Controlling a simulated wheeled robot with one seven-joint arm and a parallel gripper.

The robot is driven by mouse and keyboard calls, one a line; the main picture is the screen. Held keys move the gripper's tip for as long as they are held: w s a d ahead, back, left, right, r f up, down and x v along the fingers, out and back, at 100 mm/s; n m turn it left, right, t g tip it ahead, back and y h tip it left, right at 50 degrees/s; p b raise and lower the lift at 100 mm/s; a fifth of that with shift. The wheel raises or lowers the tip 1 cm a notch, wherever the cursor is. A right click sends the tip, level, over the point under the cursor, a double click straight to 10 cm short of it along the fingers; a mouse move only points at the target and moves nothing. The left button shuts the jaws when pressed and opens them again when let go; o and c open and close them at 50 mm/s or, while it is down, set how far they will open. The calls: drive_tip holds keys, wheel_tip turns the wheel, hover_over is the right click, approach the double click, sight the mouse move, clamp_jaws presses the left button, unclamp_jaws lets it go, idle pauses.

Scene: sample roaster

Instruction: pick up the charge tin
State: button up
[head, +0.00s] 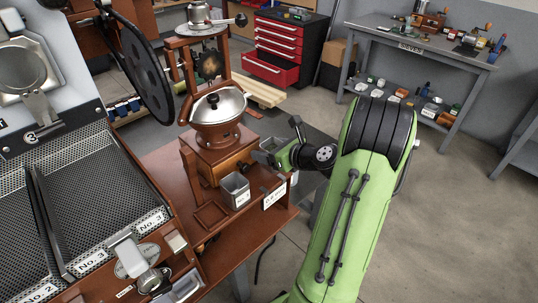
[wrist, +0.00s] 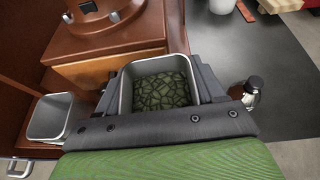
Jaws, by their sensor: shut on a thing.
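The charge tin (wrist: 161,85), a square grey metal tin with a dark green, bean-like load inside, is between the fingers of my gripper (wrist: 163,90) in the wrist view. My gripper is shut on it, one finger at each side. In the head view, my gripper (head: 272,158) is beside the wooden grinder, and the held tin (head: 270,144) is partly hidden. I cannot tell whether the tin's base touches the surface below.
A second square tin (head: 235,190) stands left of my gripper; it looks empty in the wrist view (wrist: 48,117). The grinder (head: 212,150) with its drawer is close behind. A small dark bottle (wrist: 252,88) stands right of my gripper. Open floor lies right.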

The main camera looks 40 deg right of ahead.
wheel_tip(320, 180, up, 25)
drive_tip(key=p, duration=0.9)
drive_tip(key=shift+f+p, duration=0.2)
drive_tip(key=shift+p, duration=0.2)
